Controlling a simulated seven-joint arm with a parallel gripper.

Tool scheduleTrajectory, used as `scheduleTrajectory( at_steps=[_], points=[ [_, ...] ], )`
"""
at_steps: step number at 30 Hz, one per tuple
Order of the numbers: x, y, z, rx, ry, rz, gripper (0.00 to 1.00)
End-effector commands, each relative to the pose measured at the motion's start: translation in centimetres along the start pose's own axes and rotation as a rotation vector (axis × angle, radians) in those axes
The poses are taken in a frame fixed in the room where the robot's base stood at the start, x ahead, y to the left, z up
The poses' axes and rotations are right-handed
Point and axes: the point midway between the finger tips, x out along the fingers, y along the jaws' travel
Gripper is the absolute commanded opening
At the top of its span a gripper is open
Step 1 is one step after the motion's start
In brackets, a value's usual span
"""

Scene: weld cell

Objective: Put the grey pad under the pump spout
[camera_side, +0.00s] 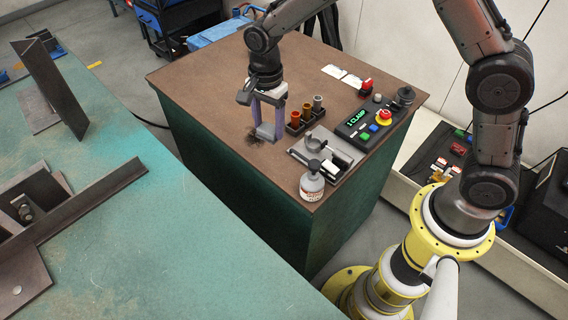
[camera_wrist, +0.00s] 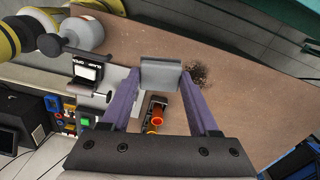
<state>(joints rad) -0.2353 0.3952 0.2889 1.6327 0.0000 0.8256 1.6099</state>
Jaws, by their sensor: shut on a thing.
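My gripper (camera_side: 266,122) has two purple fingers and points down over the brown tabletop. It is shut on the grey pad (camera_side: 267,131), a small block held at the fingertips. In the wrist view the pad (camera_wrist: 160,72) sits between both fingers. I cannot tell whether its underside touches the table. The pump bottle (camera_side: 312,187) is white with a label and a dark pump top (camera_side: 314,164). It stands upright near the table's front corner, apart from the pad, to its right and nearer the camera. The bottle (camera_wrist: 84,34) is at the upper left in the wrist view.
A dark smudge (camera_side: 254,138) marks the brown table (camera_side: 215,95) beside the pad. A rack with coloured cylinders (camera_side: 306,112) stands just right of my gripper. A grey fixture plate (camera_side: 300,152) lies near the bottle, and a control box (camera_side: 357,121) behind it. The table's left part is clear.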

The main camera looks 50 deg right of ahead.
Motion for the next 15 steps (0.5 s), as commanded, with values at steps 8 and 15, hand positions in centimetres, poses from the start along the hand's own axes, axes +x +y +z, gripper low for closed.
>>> scheduleTrajectory(
  at_steps=[8,15],
  points=[
    [-1.6,3.8,-0.9,-0.391,0.0,-0.002,0.09],
    [-4.0,7.0,-2.1,-0.598,0.001,-0.004,0.09]
  ],
)
